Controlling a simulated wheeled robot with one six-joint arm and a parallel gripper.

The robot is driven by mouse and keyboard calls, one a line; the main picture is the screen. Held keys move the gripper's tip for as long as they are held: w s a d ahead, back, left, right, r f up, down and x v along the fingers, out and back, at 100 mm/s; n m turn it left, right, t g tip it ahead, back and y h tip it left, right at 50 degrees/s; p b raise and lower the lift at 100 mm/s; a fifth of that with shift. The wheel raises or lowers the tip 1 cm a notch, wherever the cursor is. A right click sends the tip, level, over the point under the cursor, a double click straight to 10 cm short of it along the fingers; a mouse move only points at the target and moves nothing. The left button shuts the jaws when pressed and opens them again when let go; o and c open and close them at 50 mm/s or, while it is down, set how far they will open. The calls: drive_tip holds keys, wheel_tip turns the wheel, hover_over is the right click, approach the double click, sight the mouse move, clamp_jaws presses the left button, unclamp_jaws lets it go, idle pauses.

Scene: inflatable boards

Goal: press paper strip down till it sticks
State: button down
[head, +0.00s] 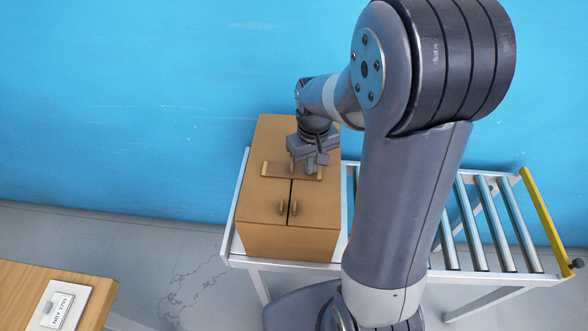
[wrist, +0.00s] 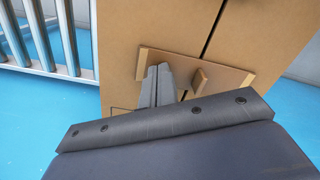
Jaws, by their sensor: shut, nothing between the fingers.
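The paper strip (head: 279,170) is a brown band with lighter ends, lying across the dark seam on top of a cardboard box (head: 262,205). In the wrist view the strip (wrist: 222,74) crosses the seam, with a small raised tan tab (wrist: 198,81) near its middle. My gripper (head: 311,168) is shut and empty, pointing down over the strip's right part in the head view. In the wrist view its fingertips (wrist: 159,68) are at the strip's left end, beside the tab. I cannot tell whether they touch the strip. The fingers hide part of it.
The box stands on a roller conveyor (head: 497,217) with a yellow end stop (head: 543,209). A wooden table (head: 27,285) with a labelled white plate (head: 62,303) is at lower left.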

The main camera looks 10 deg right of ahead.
drive_tip(key=shift+r+p, duration=2.25)
drive_tip(key=shift+r, duration=0.75)
